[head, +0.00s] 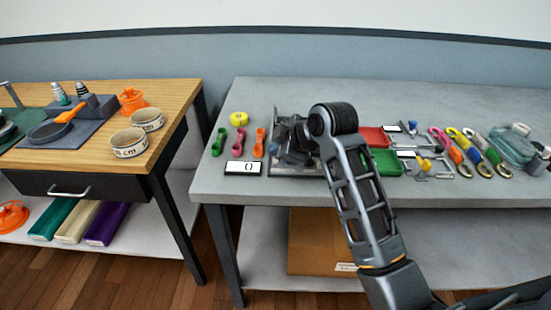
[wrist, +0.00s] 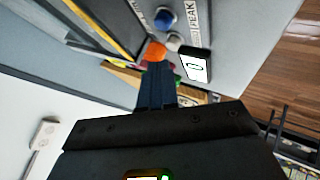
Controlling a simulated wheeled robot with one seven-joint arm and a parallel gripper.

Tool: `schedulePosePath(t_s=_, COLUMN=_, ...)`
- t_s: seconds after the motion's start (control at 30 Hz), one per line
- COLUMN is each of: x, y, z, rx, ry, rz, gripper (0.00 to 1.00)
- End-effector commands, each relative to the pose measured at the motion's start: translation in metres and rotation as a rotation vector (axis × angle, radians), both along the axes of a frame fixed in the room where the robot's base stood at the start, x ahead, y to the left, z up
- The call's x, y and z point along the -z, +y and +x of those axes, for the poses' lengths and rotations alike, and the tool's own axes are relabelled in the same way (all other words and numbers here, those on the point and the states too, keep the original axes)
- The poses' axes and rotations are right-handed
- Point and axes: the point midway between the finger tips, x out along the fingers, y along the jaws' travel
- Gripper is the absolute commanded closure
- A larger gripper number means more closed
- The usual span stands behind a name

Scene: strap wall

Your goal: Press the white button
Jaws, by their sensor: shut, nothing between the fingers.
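The white button (wrist: 174,41) shows in the wrist view as a small pale round knob beside a blue button (wrist: 164,18), on a grey panel (wrist: 205,15) with a PEAK label. My gripper (wrist: 158,68) is shut and empty, its fingertips close below the white button in the picture. I cannot tell whether they touch it. In the head view my gripper (head: 290,148) is over the metal device (head: 283,112) on the grey table, and my arm hides the buttons.
Green, pink and orange clips and a yellow ring (head: 239,118) lie left of the device. Red and green trays (head: 386,162) and several carabiners lie right. A wooden table (head: 185,92) stands left across a gap.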

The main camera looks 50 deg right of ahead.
Motion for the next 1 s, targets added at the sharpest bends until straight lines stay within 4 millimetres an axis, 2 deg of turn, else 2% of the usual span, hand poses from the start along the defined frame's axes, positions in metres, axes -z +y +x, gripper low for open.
schedulePosePath(t_s=0.6, x=-0.05, y=0.0, z=0.0, rx=0.001, ry=-0.001, rz=-0.001, gripper=1.0)
schedulePosePath(t_s=1.0, x=-0.05, y=0.0, z=0.0, rx=0.0, ry=0.0, rz=0.0, gripper=1.0)
